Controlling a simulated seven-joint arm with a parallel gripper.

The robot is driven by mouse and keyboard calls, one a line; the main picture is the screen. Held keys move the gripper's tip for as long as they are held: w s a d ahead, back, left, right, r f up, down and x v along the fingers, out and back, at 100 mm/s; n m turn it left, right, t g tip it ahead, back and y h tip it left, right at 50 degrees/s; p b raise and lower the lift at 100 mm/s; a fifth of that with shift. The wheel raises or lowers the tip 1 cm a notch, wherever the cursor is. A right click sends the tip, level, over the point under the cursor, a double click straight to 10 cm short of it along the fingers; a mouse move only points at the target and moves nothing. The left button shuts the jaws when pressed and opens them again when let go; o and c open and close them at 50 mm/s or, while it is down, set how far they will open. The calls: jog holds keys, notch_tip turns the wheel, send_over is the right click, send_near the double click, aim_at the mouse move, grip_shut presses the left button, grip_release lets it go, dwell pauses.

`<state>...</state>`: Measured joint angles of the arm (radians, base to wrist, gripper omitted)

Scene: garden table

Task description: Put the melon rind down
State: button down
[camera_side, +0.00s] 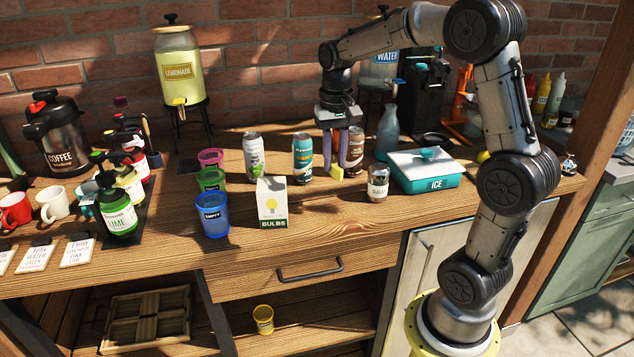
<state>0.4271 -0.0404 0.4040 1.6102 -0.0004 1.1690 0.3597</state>
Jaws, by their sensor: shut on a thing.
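My gripper (336,165) points down over the wooden counter, between a teal can (303,158) and a brown can (354,150). Its two purple fingers are shut on a small yellow piece, the melon rind (337,173). The rind shows at the fingertips, low over the counter. I cannot tell whether it touches the wood. Much of it is hidden by the fingers.
A sugar shaker (378,183) and a teal ice box (427,171) stand to the right. A bulbs carton (271,203), a white-and-green can (253,155) and coloured cups (212,214) stand to the left. A grey bottle (388,134) stands behind. Bare counter (330,203) lies in front.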

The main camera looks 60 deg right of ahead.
send_over(317, 195)
jog(key=f, duration=0.6)
jog(key=shift+s+f, duration=0.15)
jog(key=shift+s, duration=0.05)
jog(key=shift+w+f, duration=0.15)
jog(key=shift+f, duration=1.55)
jog(key=shift+f, duration=0.15)
jog(key=c, duration=0.7)
grip_release()
